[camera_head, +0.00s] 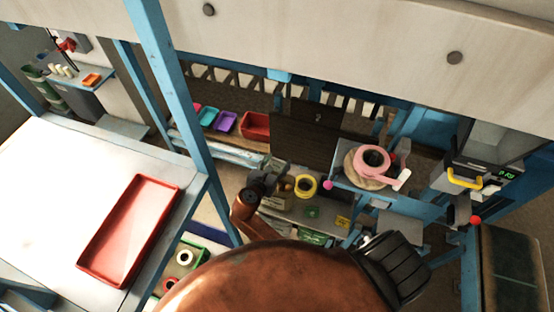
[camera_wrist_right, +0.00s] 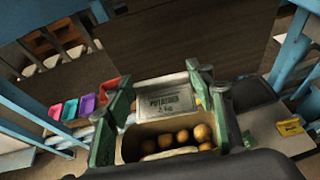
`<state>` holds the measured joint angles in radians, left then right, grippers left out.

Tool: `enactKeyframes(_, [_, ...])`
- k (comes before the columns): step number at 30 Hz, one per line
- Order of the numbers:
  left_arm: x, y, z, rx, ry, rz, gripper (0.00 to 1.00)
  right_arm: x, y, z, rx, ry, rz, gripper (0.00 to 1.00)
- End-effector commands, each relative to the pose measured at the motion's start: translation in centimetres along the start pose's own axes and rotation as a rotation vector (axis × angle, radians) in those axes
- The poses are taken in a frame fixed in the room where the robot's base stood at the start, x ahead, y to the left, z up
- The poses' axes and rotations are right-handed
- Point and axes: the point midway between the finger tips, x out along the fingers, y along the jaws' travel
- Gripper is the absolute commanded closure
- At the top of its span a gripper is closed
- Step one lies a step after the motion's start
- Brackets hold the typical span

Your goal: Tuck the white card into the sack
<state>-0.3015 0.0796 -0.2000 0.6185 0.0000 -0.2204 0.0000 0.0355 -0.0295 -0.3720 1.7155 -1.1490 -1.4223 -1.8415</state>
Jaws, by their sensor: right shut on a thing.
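The white card (camera_wrist_right: 166,101), printed "POTATOES 2 kg", is upright between the green fingertips of my right gripper in the right wrist view. The gripper (camera_head: 270,181) is shut on it. The sack (camera_wrist_right: 128,148) is beige, with its mouth open and several brown potatoes (camera_wrist_right: 182,138) inside. It stands under and between the fingers, and also shows in the head view (camera_head: 276,201), partly behind my gripper. The card shows just above the sack's far rim; I cannot tell whether its lower edge is inside. My left gripper is not in view.
A yellow roll (camera_head: 306,186) lies right of the sack. A pink roll (camera_head: 373,161) sits on a raised stand farther right. A dark board (camera_head: 305,135) rises behind. A red bin (camera_head: 256,126) stands back left, and a red tray (camera_head: 127,232) lies on the white table.

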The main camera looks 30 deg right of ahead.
Motion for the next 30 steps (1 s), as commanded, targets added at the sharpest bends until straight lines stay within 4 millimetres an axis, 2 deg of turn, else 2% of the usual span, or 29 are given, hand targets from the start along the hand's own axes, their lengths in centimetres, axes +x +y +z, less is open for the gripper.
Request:
enactKeyframes(10, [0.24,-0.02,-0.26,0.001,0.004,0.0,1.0,0.14,-0.04,-0.3,0.0,0.0,0.0,0.6])
enactKeyframes(11, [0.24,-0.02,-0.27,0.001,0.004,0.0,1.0,0.14,-0.04,-0.29,0.0,0.0,0.0,0.5])
enactKeyframes(20, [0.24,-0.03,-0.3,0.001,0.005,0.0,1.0,0.14,-0.04,-0.29,0.0,0.0,0.0,0.3])
enactKeyframes(30, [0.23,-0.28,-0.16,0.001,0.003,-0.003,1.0,-0.07,0.02,0.21,0.003,-0.001,0.001,0.3])
